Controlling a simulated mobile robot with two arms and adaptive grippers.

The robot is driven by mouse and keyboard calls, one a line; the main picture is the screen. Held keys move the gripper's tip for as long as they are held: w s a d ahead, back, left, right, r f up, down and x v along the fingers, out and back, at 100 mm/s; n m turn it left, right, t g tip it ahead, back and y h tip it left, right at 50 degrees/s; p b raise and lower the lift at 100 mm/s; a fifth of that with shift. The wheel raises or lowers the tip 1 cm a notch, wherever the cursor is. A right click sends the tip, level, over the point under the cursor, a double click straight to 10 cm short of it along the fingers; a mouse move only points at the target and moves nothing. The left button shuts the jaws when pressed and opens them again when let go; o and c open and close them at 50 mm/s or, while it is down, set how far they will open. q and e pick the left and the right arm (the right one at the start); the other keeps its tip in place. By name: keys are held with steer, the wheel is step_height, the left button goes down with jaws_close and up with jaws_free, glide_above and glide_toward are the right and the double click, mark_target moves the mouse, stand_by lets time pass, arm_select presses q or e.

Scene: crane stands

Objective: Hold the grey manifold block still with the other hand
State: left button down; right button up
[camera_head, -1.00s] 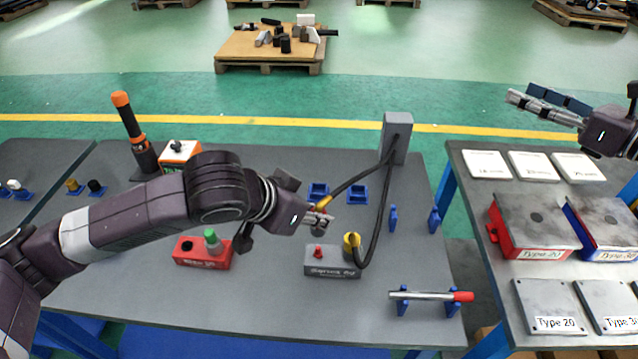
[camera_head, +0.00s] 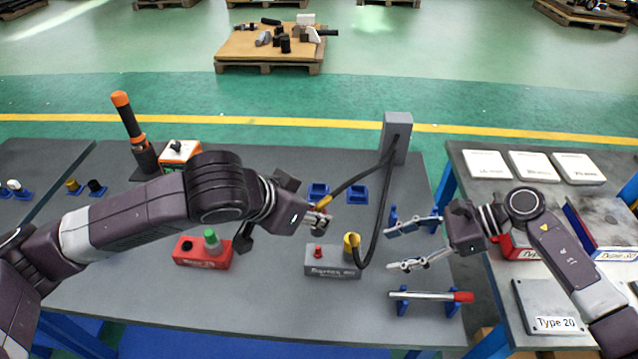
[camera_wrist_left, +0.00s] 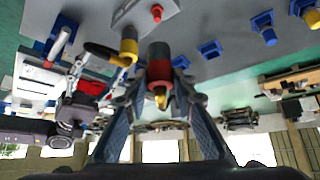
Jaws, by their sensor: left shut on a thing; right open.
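The grey manifold block (camera_head: 326,265) sits on the dark table in front of my left gripper. A small red fitting (camera_head: 317,252) and a yellow hose connector (camera_head: 352,246) stand on its top. My left gripper (camera_head: 322,221) is shut on a hose end, just behind the block in the head view. In the left wrist view the hose end (camera_wrist_left: 159,65) is dark with a red band and brass tip, between the fingers. The block (camera_wrist_left: 143,12) shows partly at the top there. My right gripper (camera_head: 392,247) is open and empty, to the right of the block, apart from it, fingers pointing left.
Black hoses run from a grey post (camera_head: 396,150). A rod with a red end (camera_head: 435,296) lies on blue holders below my right gripper. A red block (camera_head: 190,257) with a green-capped part stands left. Empty blue holders (camera_head: 357,193) stand behind. A second table (camera_head: 500,320) is right.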

mark_target(361, 260)
steer(key=shift+s+a+f, duration=0.15)
steer(key=shift+a+f, duration=0.3)
steer(key=shift+a, duration=0.05)
steer(key=shift+x, duration=3.9)
steer(key=c, duration=1.2)
steer(key=shift+c, duration=0.2)
